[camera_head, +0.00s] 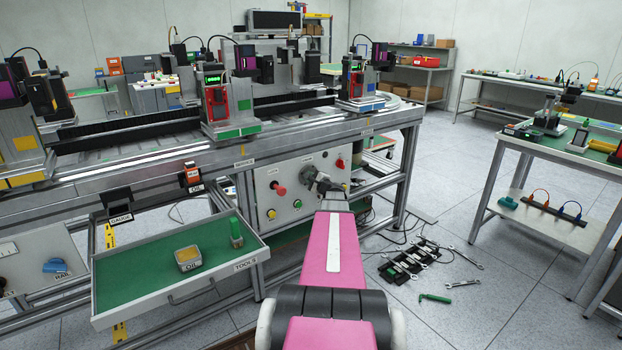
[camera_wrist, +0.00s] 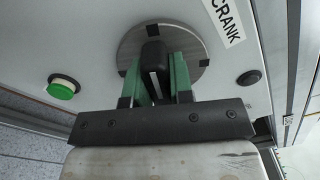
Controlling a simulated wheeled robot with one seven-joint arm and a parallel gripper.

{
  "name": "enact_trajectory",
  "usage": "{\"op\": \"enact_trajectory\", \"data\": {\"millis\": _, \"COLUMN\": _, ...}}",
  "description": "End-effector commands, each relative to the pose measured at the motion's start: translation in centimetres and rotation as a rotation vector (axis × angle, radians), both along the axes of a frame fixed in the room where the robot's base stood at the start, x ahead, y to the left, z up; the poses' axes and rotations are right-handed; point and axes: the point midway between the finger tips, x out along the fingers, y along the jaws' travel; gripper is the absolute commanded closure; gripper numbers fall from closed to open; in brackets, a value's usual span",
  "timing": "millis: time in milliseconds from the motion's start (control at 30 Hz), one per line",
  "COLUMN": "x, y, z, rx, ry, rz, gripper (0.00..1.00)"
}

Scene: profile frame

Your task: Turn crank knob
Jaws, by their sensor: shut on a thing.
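The crank knob (camera_wrist: 153,54) is a dark upright bar on a round grey disc (camera_wrist: 202,43) on the panel, under a CRANK label in the wrist view. My gripper (camera_wrist: 155,75) is shut on it, with one green finger on either side of the bar. In the head view my gripper (camera_head: 325,184) is at the grey front panel (camera_head: 262,178), just right of and below the disc (camera_head: 308,173), which it partly covers.
A red mushroom button (camera_head: 279,190), a yellow button (camera_head: 271,214), a green button (camera_head: 297,203) and a red knob (camera_head: 340,163) are on the same panel. An open TOOLS drawer (camera_head: 215,283) juts out at left. Wrenches (camera_head: 463,258) lie on the floor at right.

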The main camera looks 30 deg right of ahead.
Motion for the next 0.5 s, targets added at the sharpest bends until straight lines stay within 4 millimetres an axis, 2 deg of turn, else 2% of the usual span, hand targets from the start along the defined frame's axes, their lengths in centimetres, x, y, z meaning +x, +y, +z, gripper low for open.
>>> {"op": "enact_trajectory", "data": {"millis": 500, "x": -0.07, "y": 0.21, "z": -0.66, "rx": -0.459, "ry": -0.035, "rz": 0.0, "gripper": 1.0}}
